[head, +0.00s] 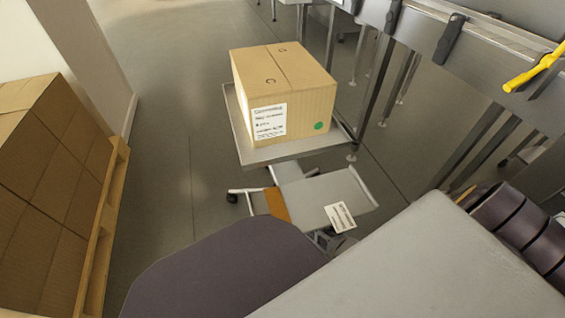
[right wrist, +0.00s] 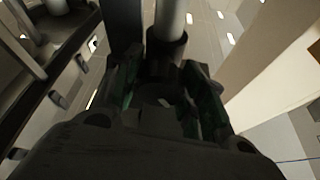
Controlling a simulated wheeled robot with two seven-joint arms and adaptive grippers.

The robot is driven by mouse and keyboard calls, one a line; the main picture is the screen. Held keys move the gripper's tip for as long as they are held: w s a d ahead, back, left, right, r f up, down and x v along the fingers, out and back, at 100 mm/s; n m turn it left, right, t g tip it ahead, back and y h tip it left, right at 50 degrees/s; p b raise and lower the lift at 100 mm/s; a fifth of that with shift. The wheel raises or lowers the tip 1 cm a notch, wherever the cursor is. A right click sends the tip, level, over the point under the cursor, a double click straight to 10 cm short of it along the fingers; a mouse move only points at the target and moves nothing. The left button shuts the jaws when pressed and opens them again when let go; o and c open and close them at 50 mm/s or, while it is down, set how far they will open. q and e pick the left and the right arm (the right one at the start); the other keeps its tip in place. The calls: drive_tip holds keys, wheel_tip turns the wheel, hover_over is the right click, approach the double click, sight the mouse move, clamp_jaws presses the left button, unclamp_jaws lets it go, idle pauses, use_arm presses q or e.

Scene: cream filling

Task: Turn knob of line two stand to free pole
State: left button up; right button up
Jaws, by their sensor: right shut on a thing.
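In the right wrist view my right gripper (right wrist: 165,88) has its two green-padded fingers on either side of a dark knob (right wrist: 165,102) and is shut on it. The knob is in shadow, so its shape and turn angle are hard to see. A pale upright pole (right wrist: 169,18) rises just beyond the fingers and enters a dark collar (right wrist: 166,48). In the head view my own grey arm and body parts cover the lower right, and the knob and right gripper are hidden there. My left gripper is in neither view.
A labelled cardboard box (head: 285,95) sits on a grey platform (head: 290,151). A conveyor rail (head: 455,50) with a yellow bar (head: 533,70) runs at upper right. Stacked cartons (head: 45,190) on a wooden pallet (head: 104,225) stand at left. Floor (head: 165,150) is clear between.

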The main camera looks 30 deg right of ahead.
drive_tip(key=o, duration=1.1)
drive_tip(key=shift+c, duration=0.2)
drive_tip(key=v, duration=1.2)
